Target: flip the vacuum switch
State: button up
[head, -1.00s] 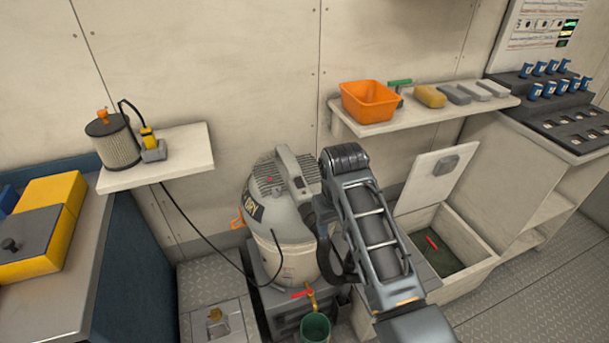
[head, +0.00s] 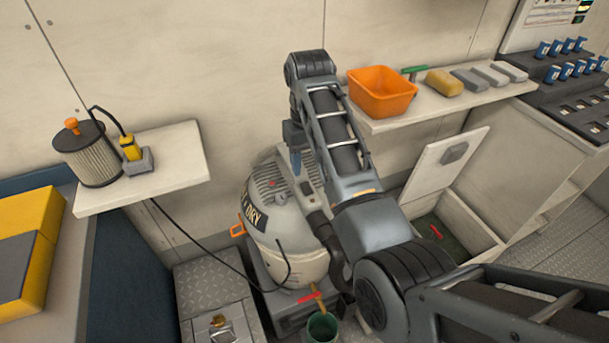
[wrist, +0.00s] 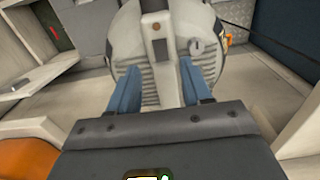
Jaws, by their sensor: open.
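The vacuum (head: 285,235) is a rounded grey-white drum with a ribbed lid, a raised handle and a "DRY" label. In the wrist view its lid (wrist: 150,75) lies beyond my fingers. A small pale round part with a dark mark (wrist: 195,46) sits beside the handle; it may be the switch, but I cannot tell. The handle (wrist: 160,30) carries a small brownish spot and a dark slot. My gripper (wrist: 162,88) is open, pointing down, its blue fingers apart with nothing held. In the head view it is above the lid (head: 262,192), partly hidden by my arm.
A shelf (head: 430,110) at right holds an orange bin (head: 382,90), a yellow sponge (head: 443,83) and grey blocks. An open locker (head: 455,215) is below. At left, a shelf (head: 150,190) holds a filter (head: 88,155) and a corded yellow device (head: 130,150). A green cup (head: 322,327) stands below the tap.

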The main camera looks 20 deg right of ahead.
aim_at(308, 190)
jog(key=shift+f+p, duration=0.4)
jog(key=shift+f, duration=3.1)
grip_shut()
